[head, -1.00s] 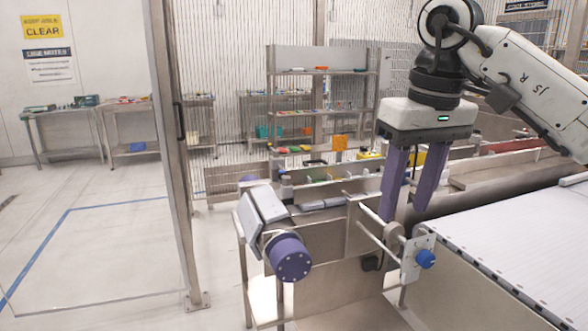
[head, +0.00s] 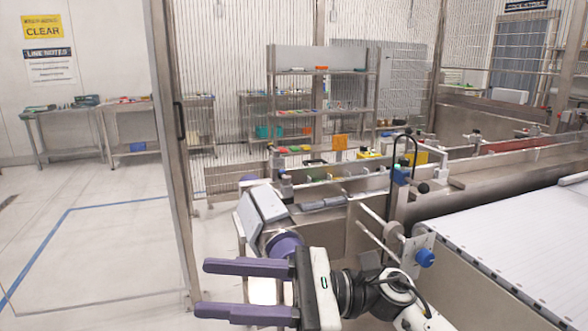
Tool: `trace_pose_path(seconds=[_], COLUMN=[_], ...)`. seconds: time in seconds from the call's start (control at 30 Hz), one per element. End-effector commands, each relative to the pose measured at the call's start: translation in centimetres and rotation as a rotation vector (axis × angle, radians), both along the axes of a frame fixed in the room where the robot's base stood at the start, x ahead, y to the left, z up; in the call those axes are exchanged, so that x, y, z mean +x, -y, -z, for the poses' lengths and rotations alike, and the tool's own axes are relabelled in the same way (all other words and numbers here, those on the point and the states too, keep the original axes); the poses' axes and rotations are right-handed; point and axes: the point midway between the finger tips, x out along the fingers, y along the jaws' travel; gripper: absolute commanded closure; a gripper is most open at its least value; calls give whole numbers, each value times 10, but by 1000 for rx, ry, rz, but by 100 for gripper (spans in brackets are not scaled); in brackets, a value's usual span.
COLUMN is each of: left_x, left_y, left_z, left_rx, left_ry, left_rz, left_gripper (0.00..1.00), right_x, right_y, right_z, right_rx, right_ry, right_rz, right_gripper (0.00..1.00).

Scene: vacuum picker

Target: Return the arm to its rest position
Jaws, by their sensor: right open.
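My right gripper (head: 250,289) is low in the middle of the head view, turned sideways with its two purple fingers pointing left. The fingers are apart with nothing between them. My right arm (head: 385,295) comes in from the lower right behind it. The gripper partly covers a purple round part (head: 284,246) below a tilted grey box. My left gripper is not in view.
The tilted grey box (head: 266,206) stands just above my gripper. A white conveyor belt (head: 520,240) with a blue knob (head: 425,257) lies to the right. A metal post (head: 172,150) stands left of the gripper. Open floor (head: 110,240) lies further left.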

Motion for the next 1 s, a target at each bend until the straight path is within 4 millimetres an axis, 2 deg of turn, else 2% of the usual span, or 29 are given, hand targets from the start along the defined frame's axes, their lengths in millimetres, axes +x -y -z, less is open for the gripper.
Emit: trace_pose_path(seconds=[0.03,0.17,0.27,0.37,0.4,0.47,0.5,0.57,0.6,0.67,0.7,0.73,0.8,0.9,1.0], left_x=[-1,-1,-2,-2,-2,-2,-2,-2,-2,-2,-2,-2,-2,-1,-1], left_y=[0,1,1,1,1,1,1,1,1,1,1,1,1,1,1], left_z=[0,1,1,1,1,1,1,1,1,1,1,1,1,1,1], left_rx=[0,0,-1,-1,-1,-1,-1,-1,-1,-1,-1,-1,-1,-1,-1], left_ry=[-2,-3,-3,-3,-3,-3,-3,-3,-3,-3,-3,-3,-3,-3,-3], left_rz=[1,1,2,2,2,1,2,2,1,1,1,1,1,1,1], left_gripper=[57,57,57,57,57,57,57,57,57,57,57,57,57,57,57], right_x=[5,34,54,63,61,54,46,29,14,-10,-29,-42,-75,-115,-142], right_y=[4,34,69,109,125,146,160,178,190,205,214,220,232,243,249], right_z=[5,25,66,127,153,193,219,258,284,319,340,355,385,414,430], right_rx=[96,340,543,771,863,1003,1098,1241,1342,1497,1603,-1633,-1601,-1569,-1548], right_ry=[-216,-772,-1202,-1624,-1776,-1984,-2111,-2284,-2391,-2535,-2619,2598,2396,2173,2033], right_rz=[45,148,214,271,290,316,333,357,375,400,415,-416,-392,-369,-353], right_gripper=[57,57,57,57,57,57,57,57,57,57,57,57,57,57,57])
